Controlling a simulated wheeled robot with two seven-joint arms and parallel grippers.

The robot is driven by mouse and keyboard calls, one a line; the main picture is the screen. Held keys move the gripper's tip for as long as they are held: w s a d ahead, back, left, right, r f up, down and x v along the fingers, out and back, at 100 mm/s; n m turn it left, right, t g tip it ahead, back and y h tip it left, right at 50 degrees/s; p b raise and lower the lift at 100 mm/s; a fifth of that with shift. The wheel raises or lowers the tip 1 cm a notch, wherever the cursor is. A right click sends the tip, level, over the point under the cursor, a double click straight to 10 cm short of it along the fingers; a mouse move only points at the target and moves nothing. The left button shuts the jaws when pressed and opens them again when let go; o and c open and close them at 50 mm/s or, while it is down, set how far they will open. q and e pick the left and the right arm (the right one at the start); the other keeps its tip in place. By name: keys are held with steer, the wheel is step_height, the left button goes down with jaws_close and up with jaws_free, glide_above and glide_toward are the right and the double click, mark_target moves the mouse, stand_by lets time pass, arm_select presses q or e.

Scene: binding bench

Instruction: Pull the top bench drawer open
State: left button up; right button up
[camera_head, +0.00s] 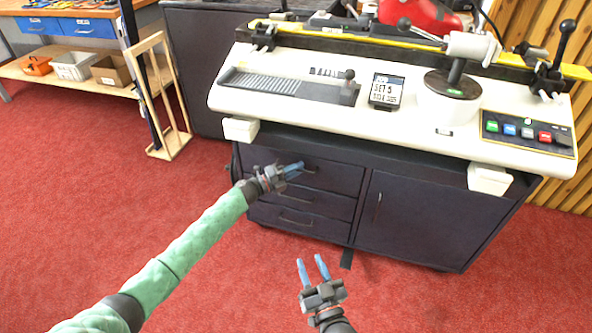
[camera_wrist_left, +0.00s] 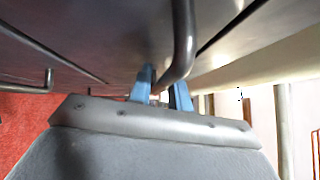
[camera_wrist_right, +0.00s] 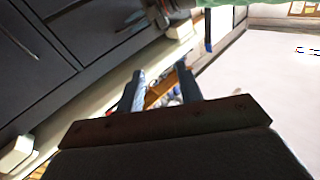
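The dark bench has a stack of drawers on its left side, and the top drawer (camera_head: 340,178) looks flush with the front. Its bar handle (camera_head: 311,172) shows just right of my left gripper (camera_head: 292,170). In the left wrist view the handle (camera_wrist_left: 183,40) runs down between the blue fingers of my left gripper (camera_wrist_left: 162,90), which are close together around it. The exact contact is partly hidden. My right gripper (camera_head: 313,270) is open and empty, low in front of the bench; it also shows in the right wrist view (camera_wrist_right: 163,88).
Two lower drawers (camera_head: 300,217) and a cupboard door (camera_head: 415,215) fill the rest of the bench front. A cream machine top (camera_head: 300,110) overhangs them, with white blocks (camera_head: 488,179) below its edge. A wooden frame (camera_head: 160,95) stands left. Red floor in front is clear.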

arm_select(q)
jaws_close()
steer(key=shift+s, duration=0.1)
